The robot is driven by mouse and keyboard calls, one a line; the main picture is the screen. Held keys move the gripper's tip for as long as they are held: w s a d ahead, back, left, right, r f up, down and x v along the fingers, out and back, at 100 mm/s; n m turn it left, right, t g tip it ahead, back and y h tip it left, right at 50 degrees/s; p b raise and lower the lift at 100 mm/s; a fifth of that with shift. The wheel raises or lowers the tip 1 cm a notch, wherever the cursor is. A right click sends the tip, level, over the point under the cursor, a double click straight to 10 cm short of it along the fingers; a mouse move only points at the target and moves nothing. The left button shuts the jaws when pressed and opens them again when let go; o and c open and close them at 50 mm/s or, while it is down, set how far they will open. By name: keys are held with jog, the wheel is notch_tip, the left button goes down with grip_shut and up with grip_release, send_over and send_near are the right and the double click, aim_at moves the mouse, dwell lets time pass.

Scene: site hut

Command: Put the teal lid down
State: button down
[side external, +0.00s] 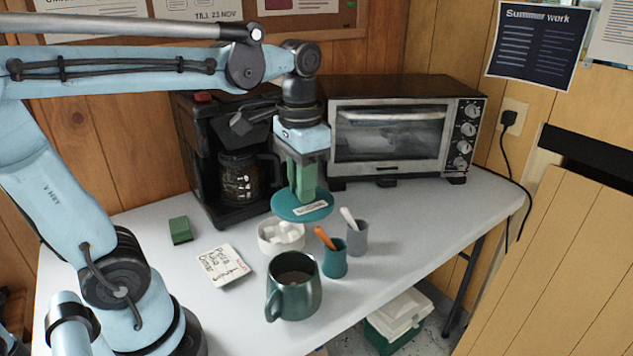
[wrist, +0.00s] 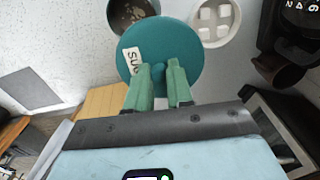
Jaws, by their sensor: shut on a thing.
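The teal lid (side external: 290,210) is a round disc with a white label; in the wrist view (wrist: 150,85) the label's visible letters read "SUG". My gripper (side external: 304,196) is shut on the lid's knob, its green fingers (wrist: 159,80) on either side of it. The lid hangs roughly level above the table, just behind and right of a white bowl (side external: 268,243) of white cubes in the side view. In the wrist view the bowl (wrist: 232,38) shows beyond the lid's edge, open at the top. The lid does not visibly touch the bowl.
A teal mug (side external: 294,302) of dark liquid, a teal cup (side external: 335,263) and a grey cup (side external: 357,243) stand close by. A coffee maker (side external: 196,165) and toaster oven (side external: 393,138) stand behind. A note (side external: 222,266) and green block (side external: 180,230) lie left. The table's right part is clear.

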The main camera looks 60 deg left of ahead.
jog(key=shift+w+a+r, duration=0.1)
jog(key=shift+w+r, duration=0.1)
jog(key=shift+r, duration=0.45)
jog(key=shift+w+a+r, duration=0.1)
jog(key=shift+w+r, duration=0.05)
jog(key=shift+r, duration=0.45)
jog(key=w+a, duration=1.2)
jog(key=w, duration=0.1)
jog(key=shift+n, duration=0.4)
jog(key=shift+d+f, duration=0.15)
jog(key=shift+f, duration=4.75)
jog(key=shift+d+f, duration=0.1)
jog(key=shift+f, duration=4.8)
jog(key=shift+f, duration=0.15)
jog(key=c, duration=1)
grip_release()
